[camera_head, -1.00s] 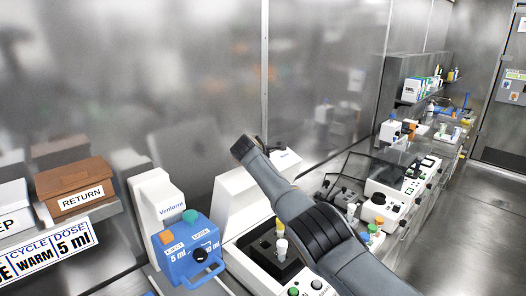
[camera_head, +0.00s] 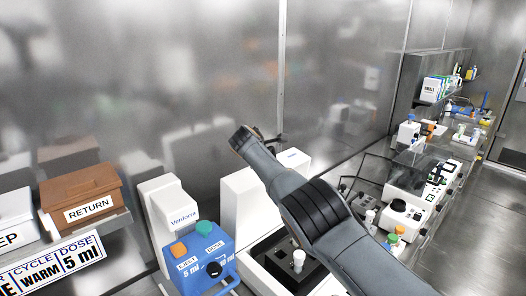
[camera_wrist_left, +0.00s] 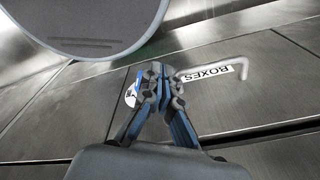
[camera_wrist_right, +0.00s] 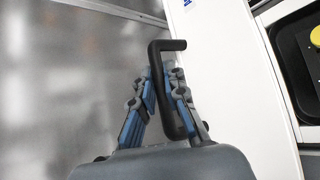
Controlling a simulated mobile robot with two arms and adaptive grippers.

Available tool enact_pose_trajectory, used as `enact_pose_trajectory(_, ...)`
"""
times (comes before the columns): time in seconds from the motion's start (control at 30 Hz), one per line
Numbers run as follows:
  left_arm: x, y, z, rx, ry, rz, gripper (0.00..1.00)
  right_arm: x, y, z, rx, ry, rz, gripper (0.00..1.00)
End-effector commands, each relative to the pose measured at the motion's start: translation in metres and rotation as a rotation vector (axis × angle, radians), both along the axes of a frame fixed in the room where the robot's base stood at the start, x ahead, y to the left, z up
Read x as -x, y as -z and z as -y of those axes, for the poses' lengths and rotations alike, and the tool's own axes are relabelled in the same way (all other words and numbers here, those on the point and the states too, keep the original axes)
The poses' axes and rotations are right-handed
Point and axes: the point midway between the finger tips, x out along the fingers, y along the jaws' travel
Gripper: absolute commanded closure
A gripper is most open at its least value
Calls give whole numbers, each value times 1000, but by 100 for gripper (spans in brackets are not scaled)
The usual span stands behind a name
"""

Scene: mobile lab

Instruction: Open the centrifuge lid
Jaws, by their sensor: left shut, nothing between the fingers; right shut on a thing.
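The centrifuge appears to be the white unit (camera_head: 256,278) with a dark well and a pale-capped tube, left of my right arm in the head view. A white upright panel (camera_head: 238,198), apparently its raised lid, stands behind the well, partly covered by my arm. In the right wrist view my right gripper (camera_wrist_right: 162,82) is shut on a black bar handle (camera_wrist_right: 177,46) beside a white panel edge (camera_wrist_right: 222,75). The gripper's grip is hidden in the head view. My left gripper (camera_wrist_left: 157,78) is shut and empty, seen only in the left wrist view.
A blue-and-white dosing device (camera_head: 205,262) stands close to the left. A brown RETURN box (camera_head: 80,190) sits on a shelf at far left. A steel wall (camera_head: 345,60) rises close behind. More instruments (camera_head: 408,190) line the bench at right; floor is clear beyond.

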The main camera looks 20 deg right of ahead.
Motion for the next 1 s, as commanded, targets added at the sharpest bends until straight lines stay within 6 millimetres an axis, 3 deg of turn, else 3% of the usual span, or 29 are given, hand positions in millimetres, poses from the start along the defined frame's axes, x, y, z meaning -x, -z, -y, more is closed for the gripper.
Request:
enact_pose_trajectory(0.13,0,0,0,-1,-1,1,100,2,6,0,-2,3,-11,100)
enact_pose_trajectory(0.17,0,0,0,-1,-1,1,100,2,6,0,-2,3,-11,82)
enact_pose_trajectory(0.27,0,0,-1,-1,-1,0,100,2,6,0,-3,3,-10,64)
enact_pose_trajectory(1.0,4,0,-1,-1,-1,-6,100,8,-5,-8,-2,1,-1,64)
